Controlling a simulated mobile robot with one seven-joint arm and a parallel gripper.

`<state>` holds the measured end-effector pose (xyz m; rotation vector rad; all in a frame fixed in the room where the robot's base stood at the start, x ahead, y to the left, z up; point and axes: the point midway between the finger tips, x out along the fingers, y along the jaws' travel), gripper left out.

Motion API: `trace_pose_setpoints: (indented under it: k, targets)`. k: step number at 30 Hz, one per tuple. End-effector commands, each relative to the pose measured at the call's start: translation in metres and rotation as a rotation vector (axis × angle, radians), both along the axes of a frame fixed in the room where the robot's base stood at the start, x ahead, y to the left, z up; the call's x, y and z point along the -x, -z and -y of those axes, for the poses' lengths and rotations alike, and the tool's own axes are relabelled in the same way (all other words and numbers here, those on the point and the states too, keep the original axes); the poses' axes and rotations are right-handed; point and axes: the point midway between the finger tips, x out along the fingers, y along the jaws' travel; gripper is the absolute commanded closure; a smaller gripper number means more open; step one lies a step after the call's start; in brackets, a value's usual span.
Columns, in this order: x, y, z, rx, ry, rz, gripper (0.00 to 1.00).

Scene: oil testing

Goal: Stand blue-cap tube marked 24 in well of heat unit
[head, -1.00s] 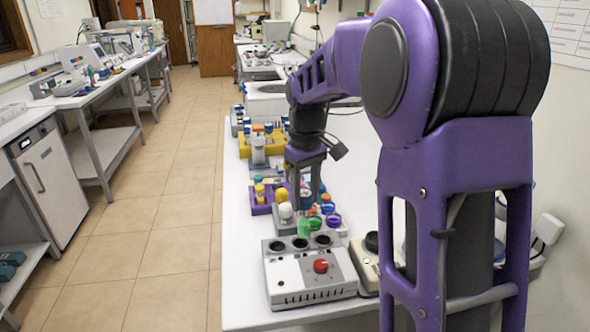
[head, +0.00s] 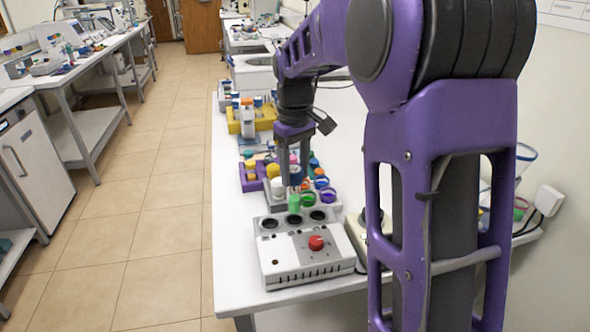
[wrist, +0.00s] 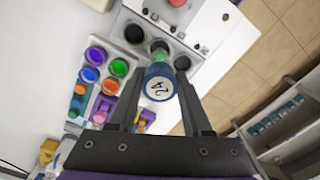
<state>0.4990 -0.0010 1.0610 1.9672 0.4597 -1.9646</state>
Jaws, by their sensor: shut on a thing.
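My gripper (wrist: 158,100) is shut on the blue-cap tube (wrist: 158,86). Its blue cap faces the wrist camera, with a handwritten mark that looks like 24. The tube's greenish body (head: 294,203) hangs below the fingers, roughly upright, in the head view. The white-grey heat unit (head: 305,264) stands at the front of the bench with a red knob and three dark wells. The tube's lower end is over or close behind the middle well (head: 294,219). I cannot tell whether it has entered.
A rack of coloured-cap tubes (wrist: 106,68) stands close behind the heat unit. A purple rack (head: 252,180) and a yellow rack (head: 236,126) are farther back. A dark-topped device sits right of the unit, partly behind my arm. The bench's left edge is close.

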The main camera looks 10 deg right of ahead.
Motion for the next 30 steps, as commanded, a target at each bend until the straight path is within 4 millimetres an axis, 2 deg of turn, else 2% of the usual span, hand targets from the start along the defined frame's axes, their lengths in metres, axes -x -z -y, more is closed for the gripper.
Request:
trace_pose_setpoints:
  k: [4,6,30]
  targets:
    - [0.0,0.0123,0.0,0.0,0.0,0.0,1.0]
    - [-0.0001,0.0083,0.0001,0.0,0.0,0.0,1.0]
    - [0.001,0.0139,0.0004,0.0,0.0,0.0,1.0]
